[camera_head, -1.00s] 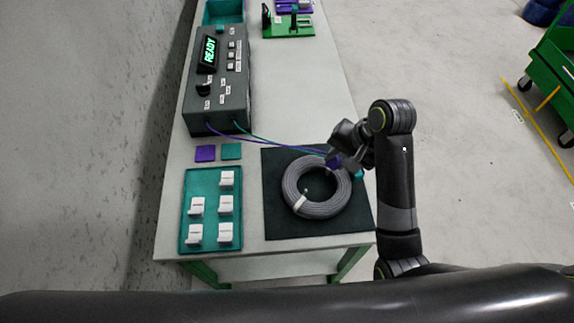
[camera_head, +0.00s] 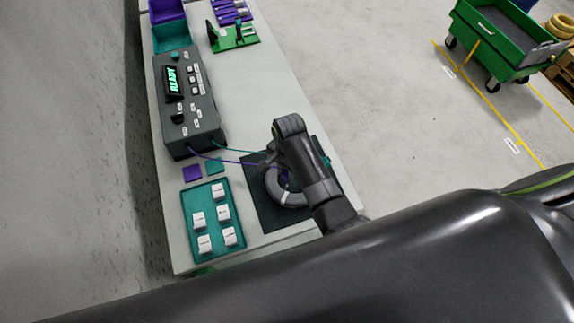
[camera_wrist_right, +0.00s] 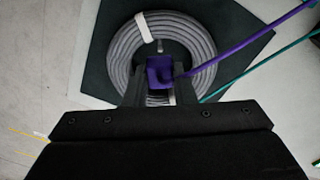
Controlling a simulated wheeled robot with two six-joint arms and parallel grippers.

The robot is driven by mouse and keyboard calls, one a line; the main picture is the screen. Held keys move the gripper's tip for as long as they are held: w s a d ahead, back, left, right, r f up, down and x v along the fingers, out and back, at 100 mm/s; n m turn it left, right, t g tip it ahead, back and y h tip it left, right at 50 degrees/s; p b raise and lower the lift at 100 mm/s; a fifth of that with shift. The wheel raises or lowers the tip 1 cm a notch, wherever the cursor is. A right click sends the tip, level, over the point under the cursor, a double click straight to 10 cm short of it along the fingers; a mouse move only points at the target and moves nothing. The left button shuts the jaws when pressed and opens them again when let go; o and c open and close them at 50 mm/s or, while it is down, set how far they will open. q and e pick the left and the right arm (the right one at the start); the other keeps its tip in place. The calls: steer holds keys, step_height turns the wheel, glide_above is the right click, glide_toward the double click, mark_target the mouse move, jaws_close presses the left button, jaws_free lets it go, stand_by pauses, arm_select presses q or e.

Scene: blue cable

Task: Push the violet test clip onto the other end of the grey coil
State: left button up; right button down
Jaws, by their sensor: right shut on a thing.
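My right gripper (camera_wrist_right: 160,84) is shut on the violet test clip (camera_wrist_right: 160,70), which shows between its fingers in the right wrist view. The clip is over the open middle of the grey coil (camera_wrist_right: 203,47). A short grey stub (camera_wrist_right: 159,46), possibly a coil end, lies just ahead of the clip, apart from it in the picture. In the head view my right arm covers part of the coil (camera_head: 290,199), and the jaws are largely hidden. A small teal piece (camera_head: 327,160), possibly the other clip, shows at the mat's right side. My left gripper is not in view.
The coil lies on a dark mat (camera_head: 262,208). Violet (camera_head: 230,160) and teal (camera_head: 232,148) leads run to the tester box (camera_head: 190,112), whose display reads READY. A teal tray (camera_head: 212,243) of white blocks stands left of the mat. A green fixture (camera_head: 235,40) stands farther back.

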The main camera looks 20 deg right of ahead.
mark_target(287, 186)
step_height(287, 186, down, 3)
steer(key=shift+d+f, duration=0.1)
steer(key=shift+f+b, duration=0.5)
steer(key=shift+f, duration=0.25)
steer(key=shift+f+p, duration=0.2)
steer(key=shift+p, duration=0.25)
steer(key=shift+f, duration=1)
stand_by(2.7)
steer(key=c, duration=1.5)
jaws_free()
steer(key=o, duration=0.5)
